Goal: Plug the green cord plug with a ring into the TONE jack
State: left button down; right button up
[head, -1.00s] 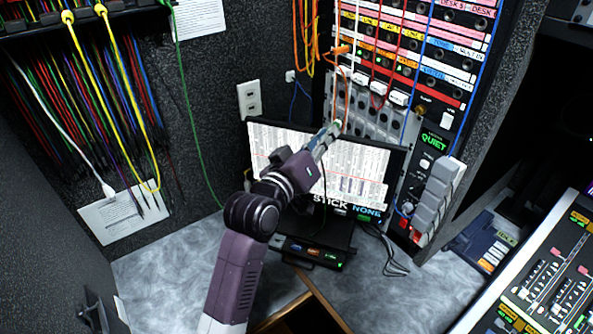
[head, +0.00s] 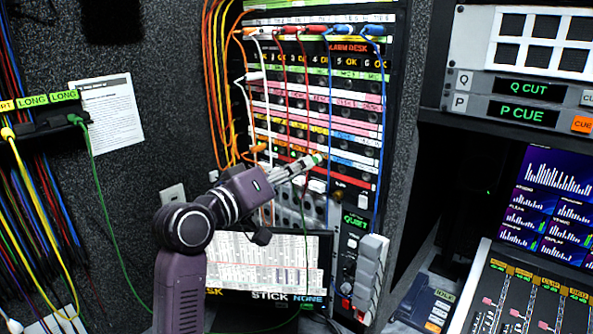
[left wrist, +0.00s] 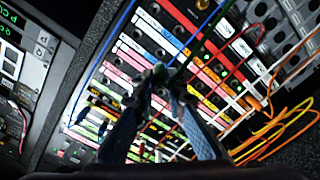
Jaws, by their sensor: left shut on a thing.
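My left gripper (head: 314,161) is in front of the lower rows of the patch panel (head: 352,178), above the monitor. It is shut on the green cord plug (head: 318,157), of which a small green end shows at the fingertips. In the left wrist view the fingers (left wrist: 162,82) close on it and its green cord (left wrist: 198,47) runs off to the upper right. In the head view a thin green cord hangs below the gripper. The plug's ring cannot be made out. The TONE label is not legible, so I cannot tell which jack it is. My right gripper is not in view.
Red, blue, white and orange cords (head: 212,80) hang across and beside the panel. The monitor (head: 268,262) stands below. A grey handset-like unit (head: 370,275) juts out at lower right. A green cord (head: 95,165) hangs from the holder at left.

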aim_at(315, 156)
pick_arm(q)
jog(key=p+x, duration=0.1)
jog(key=x, duration=0.3)
jog(key=shift+w, duration=0.2)
jog(key=shift+w+d, duration=0.4)
jog(key=shift+w, duration=0.15)
jog(key=shift+r+p, duration=0.1)
jog(key=shift+p, duration=0.6)
dwell(1.3)
jog(key=shift+x, duration=1.85)
